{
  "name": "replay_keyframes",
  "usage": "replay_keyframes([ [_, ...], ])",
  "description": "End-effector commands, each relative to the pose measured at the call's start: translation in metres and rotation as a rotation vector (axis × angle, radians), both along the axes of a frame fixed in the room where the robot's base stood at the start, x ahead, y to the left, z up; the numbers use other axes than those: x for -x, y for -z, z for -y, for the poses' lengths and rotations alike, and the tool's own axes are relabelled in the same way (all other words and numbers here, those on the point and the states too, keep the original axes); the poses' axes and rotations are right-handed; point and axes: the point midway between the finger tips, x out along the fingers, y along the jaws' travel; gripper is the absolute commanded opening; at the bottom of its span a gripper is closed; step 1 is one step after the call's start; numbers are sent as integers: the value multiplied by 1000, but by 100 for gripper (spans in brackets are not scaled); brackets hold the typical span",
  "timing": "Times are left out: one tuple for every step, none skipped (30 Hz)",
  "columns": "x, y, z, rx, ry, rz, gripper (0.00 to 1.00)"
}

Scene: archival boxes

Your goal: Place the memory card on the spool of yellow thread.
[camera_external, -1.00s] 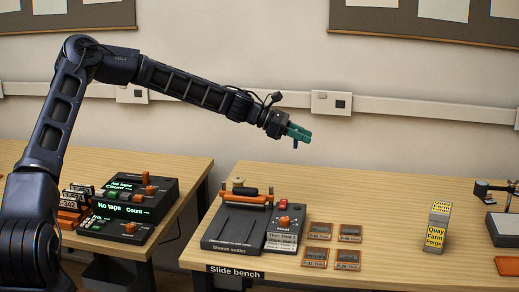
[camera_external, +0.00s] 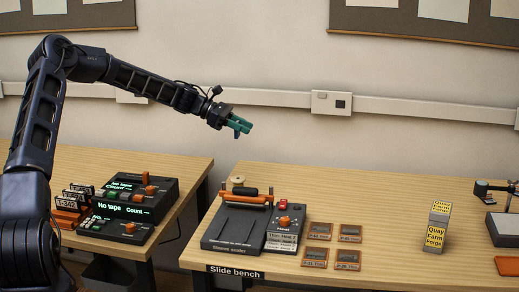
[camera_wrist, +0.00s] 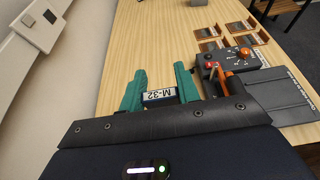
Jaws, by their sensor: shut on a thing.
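My gripper (camera_external: 248,127), with green fingers, is in the air above and behind the left part of the slide bench. In the wrist view my gripper (camera_wrist: 160,80) is shut on a small dark piece with a white label reading "M-32", apparently the memory card (camera_wrist: 160,96). A dark blue bit of it hangs below the fingers in the external view. A small pale yellowish round thing (camera_external: 238,180), possibly the spool of yellow thread, stands behind the sleeve sealer, below my gripper. It is too small to be sure, and I cannot make it out in the wrist view.
The sleeve sealer (camera_external: 236,225), with a black roller and orange arms, stands at the bench's left. Several orange-framed slides (camera_external: 319,231) lie right of it. A Quay Farm Forge box (camera_external: 437,226) stands farther right. A tape counter (camera_external: 130,207) is on the left table.

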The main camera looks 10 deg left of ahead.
Motion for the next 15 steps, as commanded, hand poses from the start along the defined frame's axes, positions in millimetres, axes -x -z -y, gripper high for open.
replay_keyframes([
  [0,12,0,2,1,-3,10],
  [1,19,0,2,2,-3,10],
  [1,27,0,2,1,-3,10],
  [1,33,0,2,0,-3,10],
  [0,40,0,2,0,-3,10],
  [1,49,0,2,1,-4,10],
  [1,55,0,2,1,-3,10],
  [1,62,0,2,1,-3,10],
  [0,70,0,2,0,-2,10],
  [0,76,0,2,-1,-3,10],
  [0,81,0,2,0,-3,10],
  [0,87,0,1,0,-2,10],
  [1,91,0,1,1,-1,10],
  [0,95,0,1,1,-1,10],
  [0,99,0,1,0,-1,10],
])
